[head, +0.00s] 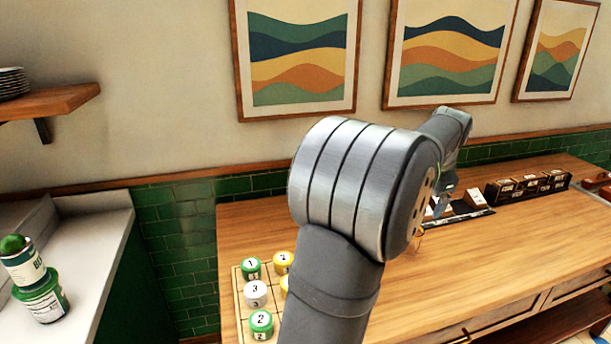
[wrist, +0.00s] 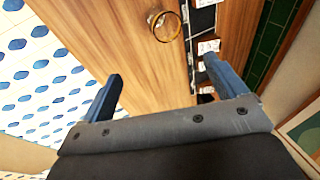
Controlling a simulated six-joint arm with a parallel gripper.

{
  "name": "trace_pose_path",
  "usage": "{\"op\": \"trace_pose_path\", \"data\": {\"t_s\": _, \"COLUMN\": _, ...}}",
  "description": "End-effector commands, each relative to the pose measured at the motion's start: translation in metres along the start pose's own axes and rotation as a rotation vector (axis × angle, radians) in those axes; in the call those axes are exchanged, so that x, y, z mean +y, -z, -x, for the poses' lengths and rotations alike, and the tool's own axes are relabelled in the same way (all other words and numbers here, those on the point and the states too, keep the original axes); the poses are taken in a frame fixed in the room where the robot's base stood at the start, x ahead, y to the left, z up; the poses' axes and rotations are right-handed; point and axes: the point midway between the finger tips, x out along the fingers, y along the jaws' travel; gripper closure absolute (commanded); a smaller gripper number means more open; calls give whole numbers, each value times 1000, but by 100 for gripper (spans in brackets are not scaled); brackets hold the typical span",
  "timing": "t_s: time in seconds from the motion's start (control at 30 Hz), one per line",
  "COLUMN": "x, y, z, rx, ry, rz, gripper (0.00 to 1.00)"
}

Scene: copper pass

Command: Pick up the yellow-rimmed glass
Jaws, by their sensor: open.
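A clear glass with a yellow-amber rim (wrist: 163,26) stands on the wooden counter (wrist: 130,45), near the top middle of the wrist view. In the head view only a small part of the glass (head: 418,240) shows beside my arm; the rest is hidden. My gripper (wrist: 163,84) shows in the wrist view as two blue fingers spread wide, with nothing between them. The glass lies beyond the fingertips, apart from them. In the head view my gripper (head: 441,200) is small and partly hidden behind my arm.
A black tray with white cards (head: 462,212) lies close to the glass. A dark row of labelled boxes (head: 528,187) stands at the back right. Numbered green, yellow and white tins (head: 256,293) sit on a board at left. The right front counter is clear.

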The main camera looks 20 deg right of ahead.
Motion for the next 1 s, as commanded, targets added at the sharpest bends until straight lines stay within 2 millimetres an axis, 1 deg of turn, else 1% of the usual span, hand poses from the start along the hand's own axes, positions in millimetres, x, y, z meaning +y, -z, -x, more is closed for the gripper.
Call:
{"op": "trace_pose_path", "data": {"t_s": 0.13, "x": 0, "y": -1, "z": -2, "rx": 4, "ry": 0, "rz": 17, "gripper": 10}}
{"op": "trace_pose_path", "data": {"t_s": 0.23, "x": 0, "y": -4, "z": -13, "rx": 26, "ry": 2, "rz": 112, "gripper": 10}}
{"op": "trace_pose_path", "data": {"t_s": 0.4, "x": -2, "y": -13, "z": -44, "rx": 108, "ry": 0, "rz": 434, "gripper": 10}}
{"op": "trace_pose_path", "data": {"t_s": 0.5, "x": -4, "y": -19, "z": -59, "rx": 156, "ry": -6, "rz": 619, "gripper": 10}}
{"op": "trace_pose_path", "data": {"t_s": 0.63, "x": -5, "y": -24, "z": -71, "rx": 198, "ry": -14, "rz": 784, "gripper": 10}}
{"op": "trace_pose_path", "data": {"t_s": 0.77, "x": -6, "y": -25, "z": -80, "rx": 213, "ry": -18, "rz": 846, "gripper": 10}}
{"op": "trace_pose_path", "data": {"t_s": 0.87, "x": -6, "y": -22, "z": -96, "rx": 213, "ry": -19, "rz": 850, "gripper": 10}}
{"op": "trace_pose_path", "data": {"t_s": 1.0, "x": -8, "y": -17, "z": -123, "rx": 212, "ry": -19, "rz": 848, "gripper": 10}}
